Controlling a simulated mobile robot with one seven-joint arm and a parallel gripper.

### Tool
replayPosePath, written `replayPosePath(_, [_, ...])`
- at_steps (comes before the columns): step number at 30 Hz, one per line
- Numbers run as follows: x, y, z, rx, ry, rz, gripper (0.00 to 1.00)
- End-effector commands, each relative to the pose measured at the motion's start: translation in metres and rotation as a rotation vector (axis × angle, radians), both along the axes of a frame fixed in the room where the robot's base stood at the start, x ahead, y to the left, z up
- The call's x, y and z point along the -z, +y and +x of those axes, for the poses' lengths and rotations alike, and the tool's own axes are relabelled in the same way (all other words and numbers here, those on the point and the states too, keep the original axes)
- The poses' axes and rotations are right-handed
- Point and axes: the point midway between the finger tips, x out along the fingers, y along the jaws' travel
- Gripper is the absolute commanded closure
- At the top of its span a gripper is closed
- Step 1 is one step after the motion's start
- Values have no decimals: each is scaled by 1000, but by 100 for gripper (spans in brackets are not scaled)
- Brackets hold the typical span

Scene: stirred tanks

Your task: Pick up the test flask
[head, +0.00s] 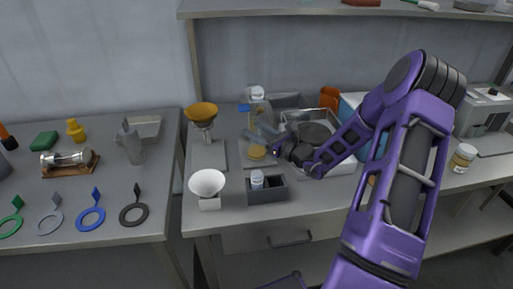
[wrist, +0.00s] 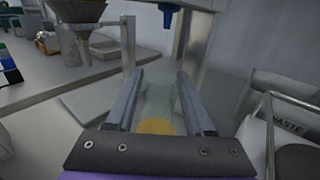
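The test flask appears to be the clear glass vessel with yellow liquid (head: 257,152) on the right-hand bench, behind the small dark box. In the wrist view its see-through body and yellow bottom (wrist: 157,126) show between my fingers. My gripper (head: 258,131) reaches in from the right, with its fingers at the flask. In the wrist view my gripper (wrist: 159,76) is open, with one finger on each side of the flask. I cannot tell whether either finger touches the glass.
A clear-walled bin (head: 342,168) stands close on the right; its WASTE label (wrist: 288,124) shows in the wrist view. A dark box (head: 287,193) with a white-capped bottle (head: 257,179) is in front. An amber funnel on a stand (head: 202,113) and white funnel (head: 207,183) are left.

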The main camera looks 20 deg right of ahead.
Motion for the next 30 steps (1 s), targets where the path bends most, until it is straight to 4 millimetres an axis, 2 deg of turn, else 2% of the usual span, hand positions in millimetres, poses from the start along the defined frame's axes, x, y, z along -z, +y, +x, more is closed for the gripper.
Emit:
replayPosePath(1, [0,0,0,0,0,0,58])
replayPosePath(8, [0,0,0,0,0,0,99])
replayPosePath(30, [0,0,0,0,0,0,100])
